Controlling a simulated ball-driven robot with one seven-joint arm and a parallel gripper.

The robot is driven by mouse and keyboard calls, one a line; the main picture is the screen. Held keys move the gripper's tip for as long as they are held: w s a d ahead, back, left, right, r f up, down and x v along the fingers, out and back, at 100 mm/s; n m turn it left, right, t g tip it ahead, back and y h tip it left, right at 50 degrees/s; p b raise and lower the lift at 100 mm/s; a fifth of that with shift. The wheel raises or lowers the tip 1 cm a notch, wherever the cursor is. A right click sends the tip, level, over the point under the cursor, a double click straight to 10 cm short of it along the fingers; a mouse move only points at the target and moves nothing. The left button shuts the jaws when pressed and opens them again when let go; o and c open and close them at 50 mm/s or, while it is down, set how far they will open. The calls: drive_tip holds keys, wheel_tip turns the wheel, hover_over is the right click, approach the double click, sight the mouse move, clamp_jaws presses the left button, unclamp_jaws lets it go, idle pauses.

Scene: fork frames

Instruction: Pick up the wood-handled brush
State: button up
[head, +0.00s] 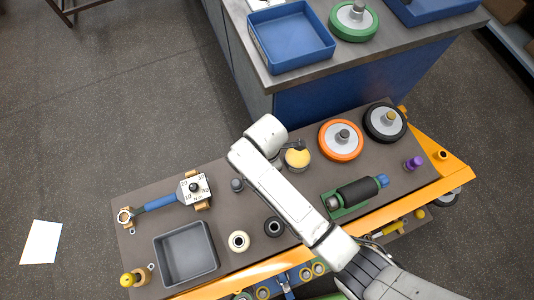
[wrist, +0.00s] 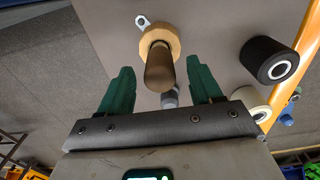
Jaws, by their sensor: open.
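The wood-handled brush (wrist: 159,65) stands in the wrist view with its brown handle pointing toward my gripper and a round tan base on the tabletop. Its tan round part (head: 297,158) also shows in the head view, right of the end of my white arm. My gripper (wrist: 161,72) is open, with one green finger on each side of the handle's line. The handle's end is near the space between the fingertips; I cannot tell how deep it reaches. No contact shows. In the head view my arm hides most of the gripper.
A black roller (wrist: 270,60) and a cream roller (head: 239,241) stand near the orange table edge. A grey peg (head: 237,185) is left of the arm. A grey tray (head: 186,253) sits at the left.

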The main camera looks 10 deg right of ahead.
drive_tip(key=shift+f, duration=1.55)
drive_tip(key=c, duration=1.1)
drive_tip(key=shift+r, duration=0.1)
drive_tip(key=shift+r, duration=0.55)
wheel_tip(320, 180, up, 2)
drive_tip(key=shift+s+r, duration=0.1)
drive_tip(key=s+r, duration=0.3)
drive_tip(key=s, duration=0.1)
drive_tip(key=s+a+r, duration=0.1)
drive_tip(key=s+r, duration=0.2)
drive_tip(key=s, duration=0.2)
drive_tip(key=s+r+p, duration=0.1)
drive_tip(key=s+r, duration=0.2)
drive_tip(key=s, duration=0.1)
drive_tip(key=shift+s+a+r, duration=0.3)
drive_tip(key=shift+s+a, duration=0.05)
drive_tip(key=shift+a, duration=0.05)
